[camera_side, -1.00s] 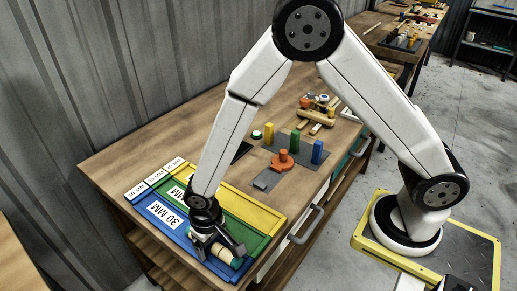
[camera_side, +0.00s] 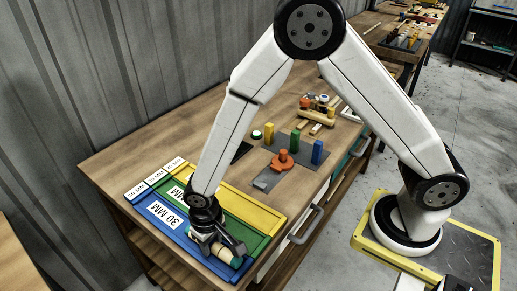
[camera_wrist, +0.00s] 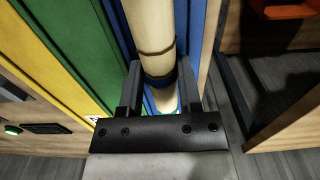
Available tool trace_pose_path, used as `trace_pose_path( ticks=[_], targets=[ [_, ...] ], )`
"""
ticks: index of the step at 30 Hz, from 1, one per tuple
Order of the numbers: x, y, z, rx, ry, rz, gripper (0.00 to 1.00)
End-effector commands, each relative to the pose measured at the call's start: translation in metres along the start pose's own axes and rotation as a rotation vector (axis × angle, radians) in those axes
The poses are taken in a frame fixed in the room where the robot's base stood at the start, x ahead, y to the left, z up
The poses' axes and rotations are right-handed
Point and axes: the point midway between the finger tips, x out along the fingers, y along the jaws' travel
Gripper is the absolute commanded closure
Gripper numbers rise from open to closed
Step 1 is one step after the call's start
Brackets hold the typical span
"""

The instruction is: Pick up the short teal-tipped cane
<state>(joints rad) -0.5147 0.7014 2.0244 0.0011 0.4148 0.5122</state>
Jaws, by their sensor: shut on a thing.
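A short, pale cane with brown node rings (camera_wrist: 152,30) lies along the blue tray marked 30 MM. In the side view its pale body (camera_side: 222,254) and teal end (camera_side: 236,263) show beside my fingers. My gripper (camera_side: 230,250) is low over the near end of the blue tray. In the wrist view my gripper (camera_wrist: 160,90) has one dark finger on each side of the cane and is shut on it. A dark band and a bit of teal show between the fingers. The far end of the cane runs out of the wrist view.
The blue tray (camera_side: 155,213) lies beside a green tray (camera_side: 245,237) and a yellow tray (camera_side: 262,217). Coloured pegs stand on a grey plate (camera_side: 305,150), with an orange piece (camera_side: 282,160) near it. A drawer handle (camera_side: 306,226) juts from the bench front.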

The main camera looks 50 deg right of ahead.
Motion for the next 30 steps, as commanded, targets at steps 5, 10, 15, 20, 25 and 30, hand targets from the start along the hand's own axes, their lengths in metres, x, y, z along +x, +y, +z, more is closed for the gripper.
trace_pose_path(
  ticks=[5, 10, 15, 20, 25, 30],
  targets=[
    [-0.010, 0.000, -0.001, 0.000, 0.002, -0.001, 1.00],
    [-0.027, 0.000, -0.001, 0.000, 0.003, -0.001, 1.00],
    [-0.043, 0.004, 0.011, 0.000, 0.001, 0.000, 1.00],
    [-0.061, 0.010, 0.024, -0.001, 0.002, -0.001, 1.00],
    [-0.080, 0.016, 0.039, 0.000, 0.003, -0.001, 1.00],
    [-0.095, 0.025, 0.058, 0.000, 0.001, 0.000, 1.00]
  ],
)
